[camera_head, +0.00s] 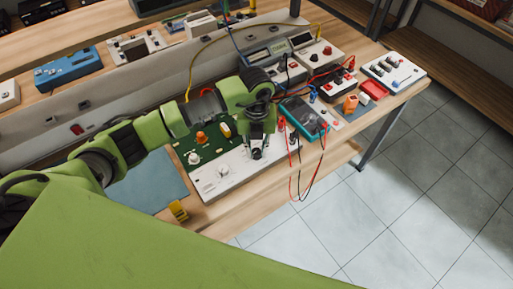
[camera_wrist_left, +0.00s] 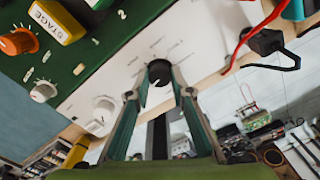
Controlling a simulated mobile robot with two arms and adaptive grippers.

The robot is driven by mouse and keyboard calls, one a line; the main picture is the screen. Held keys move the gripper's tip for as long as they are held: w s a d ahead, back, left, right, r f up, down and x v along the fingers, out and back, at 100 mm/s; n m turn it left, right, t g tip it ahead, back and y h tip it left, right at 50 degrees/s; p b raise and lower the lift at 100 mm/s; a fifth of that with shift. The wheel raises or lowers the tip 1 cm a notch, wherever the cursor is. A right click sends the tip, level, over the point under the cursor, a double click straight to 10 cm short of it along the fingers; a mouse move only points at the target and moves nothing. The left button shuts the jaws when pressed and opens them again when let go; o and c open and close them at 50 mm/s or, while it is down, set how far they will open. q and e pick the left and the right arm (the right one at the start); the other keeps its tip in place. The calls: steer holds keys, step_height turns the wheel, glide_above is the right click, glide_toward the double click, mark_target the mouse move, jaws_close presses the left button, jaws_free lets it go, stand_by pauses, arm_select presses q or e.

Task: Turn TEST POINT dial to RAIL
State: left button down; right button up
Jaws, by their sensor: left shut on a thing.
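A black dial (camera_wrist_left: 159,72) sits on a white panel (camera_wrist_left: 105,75), with small printed labels around it that are too blurred to read. A pale pointer mark shows on the dial's lower part. My left gripper (camera_wrist_left: 158,82) is shut on the dial, one finger on each side. In the head view my left gripper (camera_head: 257,152) is over the right part of the white panel (camera_head: 207,183) and mostly hides the dial. A white knob (camera_head: 223,171) is to its left; it also shows in the wrist view (camera_wrist_left: 104,109). My right gripper is not in view.
Behind the panel, a green board (camera_head: 190,155) carries an orange knob (camera_head: 201,138) and a yellow block (camera_head: 226,130) marked STAGE. A teal multimeter (camera_head: 304,117) with red and black leads is close on the right. The tiled floor (camera_head: 350,215) beyond the bench is clear.

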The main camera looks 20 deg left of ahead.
mark_target(256, 151)
arm_select(q)
steer(key=c, duration=1.8)
jaws_free()
steer(key=shift+r, duration=0.1)
step_height(256, 151, up, 12)
steer(key=shift+f, duration=0.1)
